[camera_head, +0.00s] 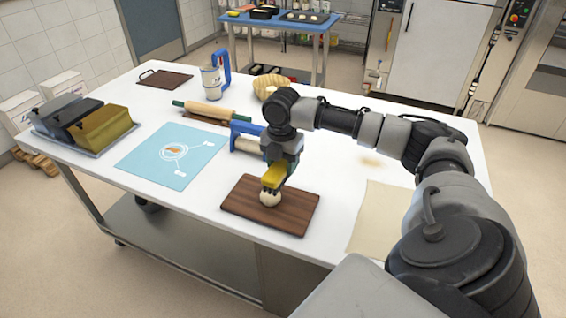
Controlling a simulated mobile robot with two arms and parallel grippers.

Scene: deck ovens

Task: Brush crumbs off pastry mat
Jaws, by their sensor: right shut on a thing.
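A light blue pastry mat (140,165) with a white printed circle lies flat on the left half of the white table. A small brown patch (172,150) shows inside the circle; I cannot tell whether it is crumbs or print. My right gripper (269,189) points down over a dark wooden board (299,212), right of the mat. It is shut on a round cream ball (270,199), at or just above the board. A blue-framed tool with a pale body (247,145) lies behind the board, partly hidden by my arm. My left gripper is out of view.
A tray with grey and gold tins (104,128) stands left of the mat. A rolling pin (206,112), a blue-handled jug (212,82), a basket (270,83) and a small board (165,78) are behind. A beige sheet (375,220) lies at right.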

